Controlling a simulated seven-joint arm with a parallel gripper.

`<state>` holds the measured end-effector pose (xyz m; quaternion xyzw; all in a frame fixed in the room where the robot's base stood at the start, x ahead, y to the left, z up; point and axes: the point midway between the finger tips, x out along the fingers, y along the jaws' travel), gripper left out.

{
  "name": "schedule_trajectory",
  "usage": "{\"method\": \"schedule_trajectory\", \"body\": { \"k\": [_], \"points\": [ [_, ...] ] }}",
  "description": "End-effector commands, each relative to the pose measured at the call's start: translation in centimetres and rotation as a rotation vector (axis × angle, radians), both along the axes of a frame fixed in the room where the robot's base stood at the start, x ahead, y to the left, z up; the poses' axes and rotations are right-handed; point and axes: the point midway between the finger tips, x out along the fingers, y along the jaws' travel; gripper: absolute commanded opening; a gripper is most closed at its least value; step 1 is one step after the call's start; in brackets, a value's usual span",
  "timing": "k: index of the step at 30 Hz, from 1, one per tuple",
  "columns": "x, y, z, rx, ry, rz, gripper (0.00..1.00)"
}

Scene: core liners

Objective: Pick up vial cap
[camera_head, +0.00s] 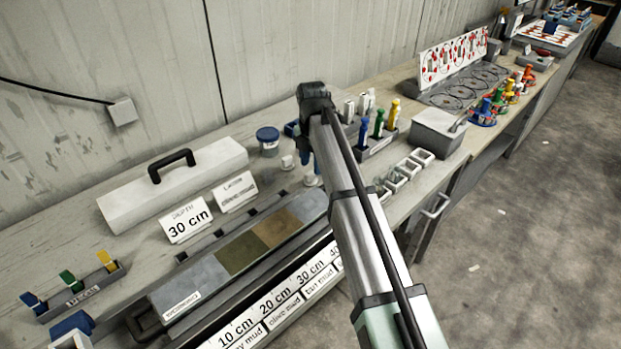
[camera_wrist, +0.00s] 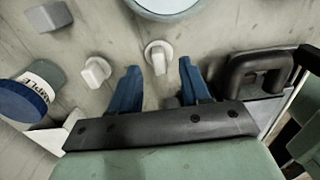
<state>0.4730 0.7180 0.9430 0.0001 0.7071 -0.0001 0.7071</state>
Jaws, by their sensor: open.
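My gripper (camera_wrist: 159,70) is open, its two blue fingers apart with nothing held between them. A small white cap-like piece with a round base (camera_wrist: 158,56) stands on the bench between and just beyond the fingertips, apart from both. A second small white piece (camera_wrist: 95,72) stands to the left, outside the left finger. I cannot tell for sure which one is the vial cap. In the head view my gripper (camera_head: 302,146) is low over the bench, and small white pieces (camera_head: 287,162) show near it; my arm partly hides this area.
A blue-lidded sample jar (camera_head: 268,140) stands left of my gripper; it also shows in the wrist view (camera_wrist: 25,98). A rack of coloured-top tools (camera_head: 375,146) stands to the right. A white case with a handle (camera_head: 175,180) and a core tray (camera_head: 240,255) lie to the left.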

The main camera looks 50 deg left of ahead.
Motion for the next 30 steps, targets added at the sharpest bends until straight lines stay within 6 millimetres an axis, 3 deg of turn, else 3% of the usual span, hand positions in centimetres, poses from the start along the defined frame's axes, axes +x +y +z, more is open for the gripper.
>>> {"method": "schedule_trajectory", "body": {
  "k": [9, 18, 30],
  "points": [
    [-0.4, 0.2, -3.9, -0.001, 0.001, 0.0, 0.47],
    [-0.3, 0.2, -4.5, 0.0, 0.0, 0.0, 0.47],
    [-0.3, 0.2, -4.4, 0.0, 0.0, 0.0, 0.09]
  ]
}}
